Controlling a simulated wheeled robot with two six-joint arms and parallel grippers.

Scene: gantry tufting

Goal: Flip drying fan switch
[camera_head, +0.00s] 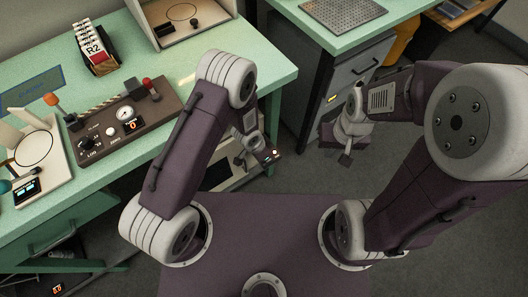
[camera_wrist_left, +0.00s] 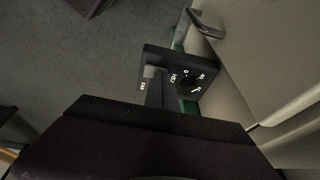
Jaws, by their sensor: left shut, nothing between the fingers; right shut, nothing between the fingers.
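In the left wrist view a small dark control box (camera_wrist_left: 212,62) with a round knob and white markings shows near the middle. One white label near its left end seems to read FAN. A grey upright piece is beside that label; I cannot tell whether it is a switch. That gripper is shut and partly hidden by my arm. My right gripper (camera_head: 345,159) is shut and empty, pointing down over the floor.
A brown console (camera_head: 103,143) with knobs, gauge and red-topped control stands on the green table (camera_head: 121,62). A rack marked R2 (camera_head: 95,48) stands behind it. A grey cabinet (camera_head: 349,75) is under the back table. Grey floor (camera_head: 300,176) is open between my arms.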

